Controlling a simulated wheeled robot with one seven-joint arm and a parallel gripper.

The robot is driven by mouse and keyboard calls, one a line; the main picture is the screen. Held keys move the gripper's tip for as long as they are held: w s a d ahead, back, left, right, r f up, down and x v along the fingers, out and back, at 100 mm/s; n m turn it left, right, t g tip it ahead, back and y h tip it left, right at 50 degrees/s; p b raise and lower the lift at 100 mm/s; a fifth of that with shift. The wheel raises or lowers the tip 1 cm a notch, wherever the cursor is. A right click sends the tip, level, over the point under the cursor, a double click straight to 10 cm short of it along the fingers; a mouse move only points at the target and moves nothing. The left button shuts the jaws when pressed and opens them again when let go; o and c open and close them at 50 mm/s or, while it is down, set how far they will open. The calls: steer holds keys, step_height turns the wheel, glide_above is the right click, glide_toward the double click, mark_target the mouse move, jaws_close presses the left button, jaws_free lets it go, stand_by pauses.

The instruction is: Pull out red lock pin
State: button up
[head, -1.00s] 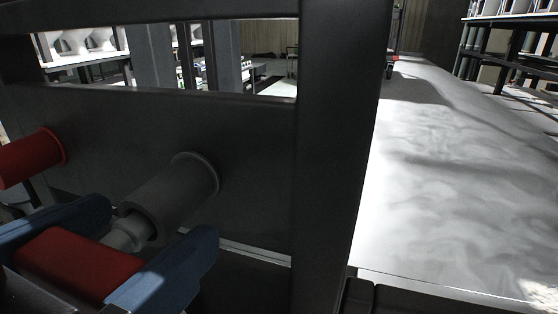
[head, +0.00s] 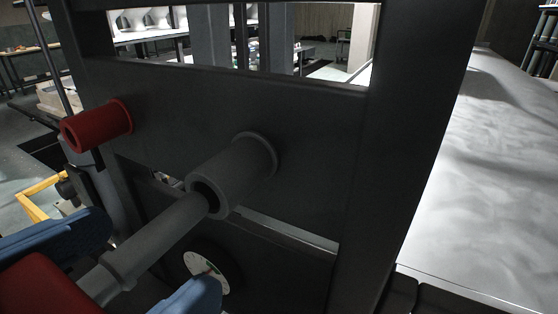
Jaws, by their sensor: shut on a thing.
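The red lock pin's head (head: 42,285) is at the lower left of the head view, between the blue fingers of my gripper (head: 128,262). My gripper is shut on it. The pin's grey shaft (head: 160,240) runs up and right to the mouth of a grey sleeve (head: 238,172) on the dark frame plate (head: 310,150). The shaft's tip overlaps the dark opening, and I cannot tell how far it sits inside. A collar on the shaft stands well clear of the sleeve.
A second red cylinder (head: 98,125) projects from the plate on the left. A round white dial (head: 207,270) is below the sleeve. A dark upright post (head: 415,130) borders a pale flat surface (head: 490,180) on the right. A yellow frame (head: 38,192) stands at far left.

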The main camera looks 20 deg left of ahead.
steer(key=shift+s, duration=0.4)
steer(key=f+p+v, duration=0.1)
steer(key=v, duration=0.5)
steer(key=shift+s, duration=0.2)
steer(key=shift+s+f, duration=0.1)
stand_by(0.4)
